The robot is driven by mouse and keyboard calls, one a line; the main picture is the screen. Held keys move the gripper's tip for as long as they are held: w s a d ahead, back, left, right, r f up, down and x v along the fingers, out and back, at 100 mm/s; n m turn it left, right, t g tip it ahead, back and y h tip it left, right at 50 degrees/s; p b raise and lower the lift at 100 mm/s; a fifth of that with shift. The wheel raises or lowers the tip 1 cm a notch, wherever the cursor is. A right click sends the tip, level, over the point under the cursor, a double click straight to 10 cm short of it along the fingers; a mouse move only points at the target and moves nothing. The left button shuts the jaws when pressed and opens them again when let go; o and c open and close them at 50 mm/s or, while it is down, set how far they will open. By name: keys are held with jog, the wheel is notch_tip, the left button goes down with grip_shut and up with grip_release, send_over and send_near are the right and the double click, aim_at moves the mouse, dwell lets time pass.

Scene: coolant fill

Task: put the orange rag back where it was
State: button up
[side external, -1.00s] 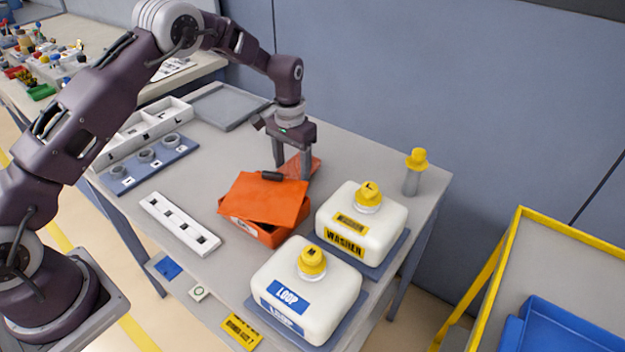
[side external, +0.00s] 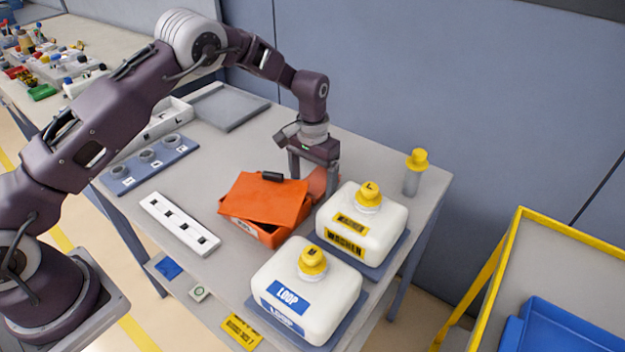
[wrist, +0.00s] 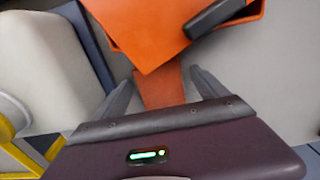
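The orange rag (side external: 318,183) lies behind the orange box, beside the white washer jug, partly hidden by the box lid and a finger. In the wrist view the rag (wrist: 162,88) is a flat strip coming out from beside the lid, between my fingers. My gripper (side external: 313,182) points down over it, with its fingers spread to either side. In the wrist view the gripper (wrist: 163,80) is open, with grey surface showing between rag and fingers. Whether a finger touches the rag cannot be told.
The orange box (side external: 255,232) has a skewed orange lid (side external: 262,200) with a dark handle (side external: 272,176), close to my fingers. The washer jug (side external: 345,222) stands just right and the loop jug (side external: 300,290) in front. A yellow-capped bottle (side external: 412,178) is at the back right.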

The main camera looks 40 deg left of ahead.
jog(key=shift+r, duration=0.1)
notch_tip(320, 180, up, 12)
jog(key=shift+r, duration=0.2)
notch_tip(320, 180, up, 7)
jog(key=t, duration=0.1)
send_over(312, 185)
jog(key=s, duration=0.3)
jog(key=s+a+r+t, duration=0.1)
jog(key=s+a+r, duration=0.1)
jog(key=s+r, duration=0.75)
jog(key=s+a+f+t, duration=0.1)
jog(key=s+f+t, duration=0.1)
jog(key=s, duration=2.2)
jog(key=shift+a+t, duration=0.15)
jog(key=shift+t, duration=0.65)
jog(key=shift+w, duration=0.1)
